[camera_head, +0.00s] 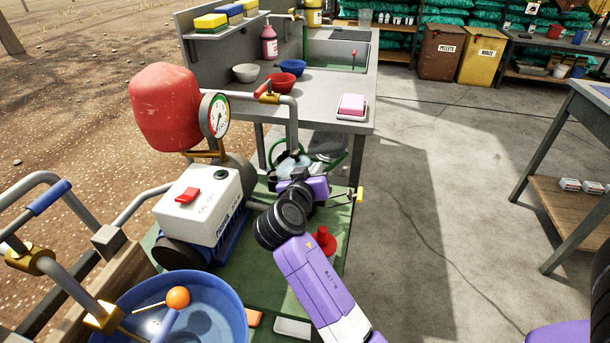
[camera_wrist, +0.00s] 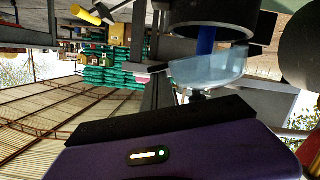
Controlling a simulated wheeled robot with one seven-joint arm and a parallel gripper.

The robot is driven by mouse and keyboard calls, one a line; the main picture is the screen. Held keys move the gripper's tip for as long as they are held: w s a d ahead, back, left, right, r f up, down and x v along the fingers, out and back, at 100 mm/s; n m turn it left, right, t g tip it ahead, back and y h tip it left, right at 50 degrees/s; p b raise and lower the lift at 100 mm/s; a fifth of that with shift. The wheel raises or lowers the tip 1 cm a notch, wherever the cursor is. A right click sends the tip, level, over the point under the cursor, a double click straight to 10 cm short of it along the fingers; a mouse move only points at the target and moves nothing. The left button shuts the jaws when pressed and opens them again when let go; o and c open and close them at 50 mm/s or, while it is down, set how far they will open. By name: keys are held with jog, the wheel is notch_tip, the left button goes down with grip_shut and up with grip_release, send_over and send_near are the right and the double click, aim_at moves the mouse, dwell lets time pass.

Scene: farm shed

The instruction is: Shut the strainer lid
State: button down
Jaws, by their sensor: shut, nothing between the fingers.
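The strainer shows a clear, pale, glassy part (camera_head: 287,160) on the pump, just beyond my gripper (camera_head: 300,176) in the head view. In the wrist view a translucent bluish cup-like part (camera_wrist: 208,70), seemingly the strainer's clear lid, hangs tilted below a dark round body (camera_wrist: 212,20). My gripper (camera_wrist: 190,103) is shut and empty, close to this clear part; I cannot tell whether they touch. My arm and gripper hide part of the strainer in the head view, so the lid's exact angle is unclear.
The pump's white switch box (camera_head: 197,205), red tank (camera_head: 165,108) and pressure gauge (camera_head: 215,115) stand left of my gripper. A blue basin (camera_head: 225,300) is at front left, a red knob (camera_head: 323,240) beside my arm. The sink bench (camera_head: 330,100) stands behind. Concrete floor at right is clear.

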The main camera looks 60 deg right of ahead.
jog(key=shift+m, duration=0.5)
jog(key=shift+s+d+f+b, duration=0.1)
jog(key=shift+s+f+b, duration=0.15)
jog(key=shift+f+b, duration=0.5)
jog(key=shift+s+d+f+b, duration=0.1)
jog(key=shift+s+f+b, duration=0.1)
jog(key=shift+f+b, duration=0.5)
jog(key=shift+s+f+b, duration=0.25)
jog(key=shift+f+b, duration=0.15)
jog(key=shift+f, duration=0.8)
